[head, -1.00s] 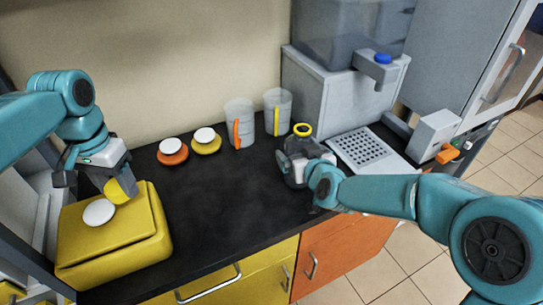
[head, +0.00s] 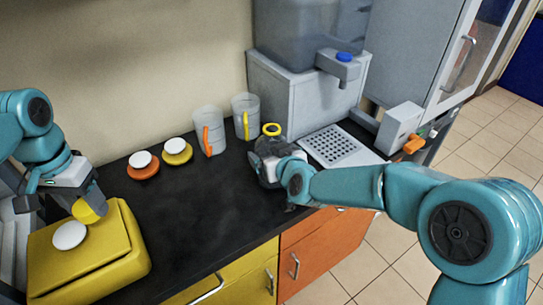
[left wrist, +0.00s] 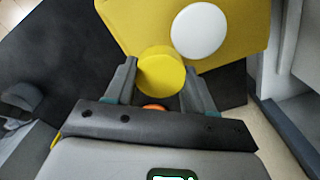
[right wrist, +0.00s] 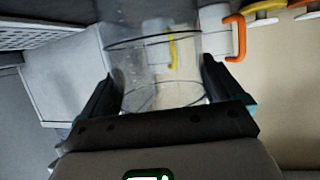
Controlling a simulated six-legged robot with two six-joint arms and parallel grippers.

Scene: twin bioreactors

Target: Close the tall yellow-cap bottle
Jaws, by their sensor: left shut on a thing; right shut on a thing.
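My left gripper (head: 84,205) is shut on a yellow cap (head: 90,210), held just above the yellow box at the left. The cap also shows between the fingers in the left wrist view (left wrist: 161,72). My right gripper (head: 264,160) is shut on a clear bottle, whose yellow neck ring (head: 271,129) shows above the fingers in the head view. The bottle's clear body (right wrist: 150,60) shows between the fingers in the right wrist view. The bottle looks upright near the drip tray. The cap and the bottle are far apart, at opposite ends of the counter.
The yellow box (head: 110,265) has a white disc (head: 69,235) on top. Orange (head: 143,172) and yellow (head: 177,158) pieces with white tops stand by the wall, beside two clear jugs (head: 209,125). The dispenser (head: 290,100) and perforated tray (head: 330,147) are at right. The middle counter is clear.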

